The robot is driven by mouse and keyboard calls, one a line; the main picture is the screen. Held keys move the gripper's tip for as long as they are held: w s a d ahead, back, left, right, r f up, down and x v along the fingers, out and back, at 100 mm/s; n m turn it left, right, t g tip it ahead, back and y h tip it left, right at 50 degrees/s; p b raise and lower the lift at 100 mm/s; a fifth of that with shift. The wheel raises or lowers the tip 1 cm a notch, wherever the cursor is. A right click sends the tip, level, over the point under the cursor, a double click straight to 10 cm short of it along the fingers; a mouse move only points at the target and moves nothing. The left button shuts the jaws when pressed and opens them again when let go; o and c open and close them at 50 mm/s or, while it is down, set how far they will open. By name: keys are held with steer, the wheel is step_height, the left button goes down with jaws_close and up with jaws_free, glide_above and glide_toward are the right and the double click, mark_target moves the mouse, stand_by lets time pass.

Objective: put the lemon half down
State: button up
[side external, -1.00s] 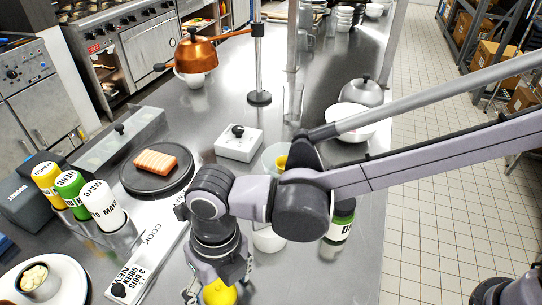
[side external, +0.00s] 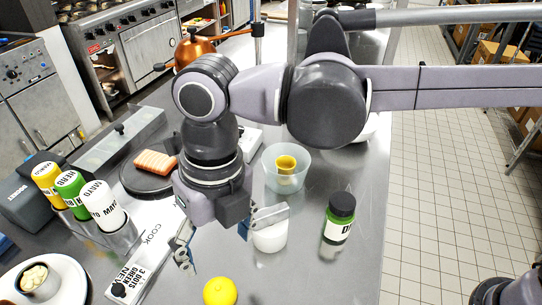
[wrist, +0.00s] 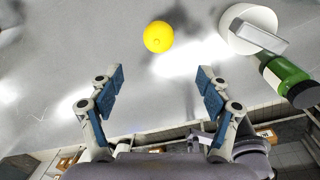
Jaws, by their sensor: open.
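The lemon half (side external: 220,292) is yellow and rests on the bare steel counter near the front in the side view. It also shows in the wrist view (wrist: 158,37), beyond my fingertips. My gripper (side external: 228,238) is open and empty, raised above the counter and apart from the lemon half. In the wrist view its two blue-padded fingers (wrist: 160,88) stand wide apart with nothing between them. Which side of the lemon half faces down cannot be told.
A white cup (side external: 270,236) and a green bottle with a dark cap (side external: 339,220) stand right of my gripper. A clear bowl (side external: 286,168) is behind. A dark plate with salmon (side external: 155,163) and sauce bottles (side external: 103,207) are left. Counter around the lemon half is clear.

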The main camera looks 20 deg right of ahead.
steer(key=w+d+r+m+t+y, duration=0.1)
steer(key=w+d+m+t, duration=0.15)
steer(key=d+m, duration=0.75)
steer(key=w+d+r+m+t, duration=0.1)
steer(key=w+d+m, duration=0.3)
steer(key=d+m, duration=0.7)
steer(key=s+d+f+m+t+h, duration=0.1)
steer(key=s+d+f+m+t, duration=0.1)
steer(key=d+m, duration=0.7)
steer(key=s+d+f+m+t+h, duration=0.1)
steer(key=s+d+f+m+t, duration=0.1)
steer(key=d+m, duration=0.7)
steer(key=s+d+f, duration=0.1)
steer(key=d+f, duration=0.1)
steer(key=d, duration=0.1)
steer(key=shift+d+f, duration=0.3)
steer(key=shift+d, duration=0.1)
